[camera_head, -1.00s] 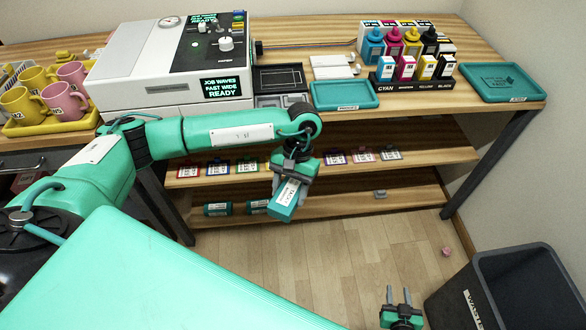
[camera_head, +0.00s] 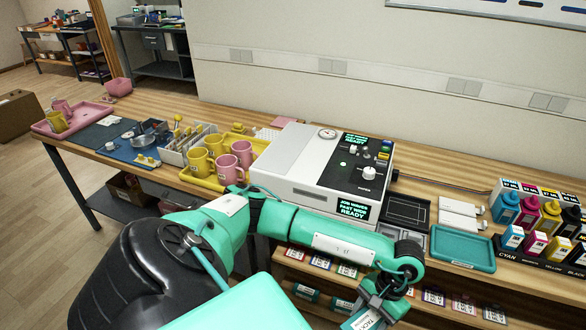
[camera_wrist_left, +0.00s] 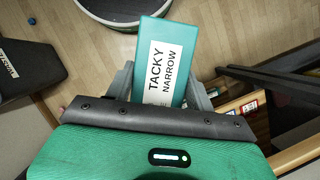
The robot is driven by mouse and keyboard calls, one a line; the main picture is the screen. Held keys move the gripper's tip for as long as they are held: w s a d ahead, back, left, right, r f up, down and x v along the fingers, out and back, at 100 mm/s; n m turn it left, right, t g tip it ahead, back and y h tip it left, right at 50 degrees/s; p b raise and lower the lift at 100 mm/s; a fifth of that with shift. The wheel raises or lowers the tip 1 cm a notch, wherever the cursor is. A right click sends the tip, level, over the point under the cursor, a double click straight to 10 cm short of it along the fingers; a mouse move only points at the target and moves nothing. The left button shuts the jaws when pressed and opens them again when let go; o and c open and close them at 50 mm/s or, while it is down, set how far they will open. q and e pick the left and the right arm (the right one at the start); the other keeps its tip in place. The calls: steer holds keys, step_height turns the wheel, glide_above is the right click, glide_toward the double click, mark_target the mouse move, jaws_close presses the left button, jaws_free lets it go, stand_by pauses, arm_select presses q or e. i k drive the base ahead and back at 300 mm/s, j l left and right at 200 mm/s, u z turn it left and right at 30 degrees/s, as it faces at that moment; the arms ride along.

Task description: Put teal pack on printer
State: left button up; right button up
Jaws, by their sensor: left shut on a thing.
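The teal pack (camera_wrist_left: 178,32), with a white label reading TACKY NARROW, is held between the fingers of my left gripper (camera_wrist_left: 160,88). In the head view my left gripper (camera_head: 378,305) hangs in front of the shelves, and the pack (camera_head: 362,322) is partly cut off by the bottom edge. The printer (camera_head: 300,162) is a white machine with a dark control panel and lit READY displays. It stands on the wooden bench, behind and left of the gripper, and its white top looks bare at the left. My right gripper is out of view.
Yellow and pink mugs stand on a yellow tray (camera_head: 202,181) left of the printer. A dark tray (camera_head: 407,211), a teal tray (camera_head: 462,248) and ink bottles (camera_head: 506,208) are to its right. Teal packs (camera_head: 305,292) lie on a lower shelf.

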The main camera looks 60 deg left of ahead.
mark_target(284, 149)
steer(key=k+j+z, duration=0.1)
steer(key=j, duration=0.35)
steer(key=k+j+z, duration=0.1)
steer(key=j, duration=0.3)
steer(key=k+j+z, duration=0.1)
steer(key=j, duration=0.3)
steer(key=k+j+z, duration=0.1)
steer(key=j, duration=0.3)
steer(key=k, duration=0.1)
